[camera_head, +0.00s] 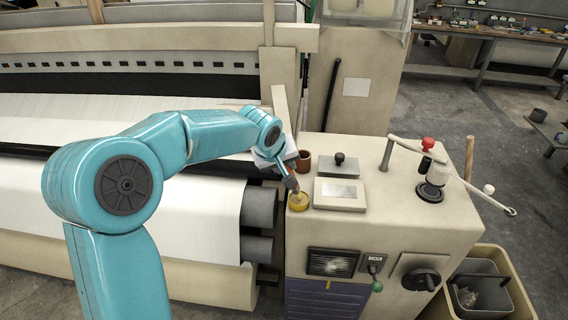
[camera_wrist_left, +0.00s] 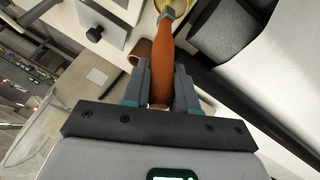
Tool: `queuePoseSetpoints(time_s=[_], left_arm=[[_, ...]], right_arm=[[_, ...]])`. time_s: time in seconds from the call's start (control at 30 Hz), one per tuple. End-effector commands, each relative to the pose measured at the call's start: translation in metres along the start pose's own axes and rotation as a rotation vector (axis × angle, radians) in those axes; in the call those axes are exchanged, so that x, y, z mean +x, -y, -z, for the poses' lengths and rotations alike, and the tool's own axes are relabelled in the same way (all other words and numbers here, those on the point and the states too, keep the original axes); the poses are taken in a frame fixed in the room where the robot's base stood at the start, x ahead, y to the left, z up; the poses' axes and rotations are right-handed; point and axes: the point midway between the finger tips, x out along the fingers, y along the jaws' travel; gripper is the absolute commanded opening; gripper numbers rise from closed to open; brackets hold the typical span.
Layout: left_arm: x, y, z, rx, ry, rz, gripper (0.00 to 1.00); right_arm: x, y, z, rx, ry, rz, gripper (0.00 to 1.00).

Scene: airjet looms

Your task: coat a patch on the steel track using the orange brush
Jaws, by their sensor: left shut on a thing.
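My left gripper (camera_head: 284,169) is shut on the orange brush (camera_wrist_left: 163,60) by its handle, which runs between the two fingers in the left wrist view. The brush points down and away from the fingers, with its metal ferrule at the top of that view. In the head view the brush end (camera_head: 293,186) is at a small round yellow pot (camera_head: 298,204) on the machine's cream top. I cannot tell whether the bristles touch what is inside. I cannot tell for sure which part is the steel track. My right gripper is out of view.
A brown cup (camera_head: 304,160) stands just behind the yellow pot. A grey block with a black knob (camera_head: 339,166) and a cream box with a metallic plate (camera_head: 341,193) sit to the right. The loom (camera_head: 80,110) lies left.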

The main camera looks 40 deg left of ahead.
Motion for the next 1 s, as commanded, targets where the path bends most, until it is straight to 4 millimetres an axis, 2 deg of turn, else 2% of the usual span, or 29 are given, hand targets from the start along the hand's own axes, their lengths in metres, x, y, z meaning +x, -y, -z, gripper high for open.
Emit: queuePoseSetpoints(time_s=[0.73, 1.0], left_arm=[[-0.054, -0.022, 0.029, 0.0, -0.001, -0.001, 0.0], [-0.058, -0.023, 0.03, 0.0, 0.0, 0.0, 0.0]], right_arm=[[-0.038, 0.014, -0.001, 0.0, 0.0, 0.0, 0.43], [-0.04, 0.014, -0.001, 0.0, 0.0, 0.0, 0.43]])
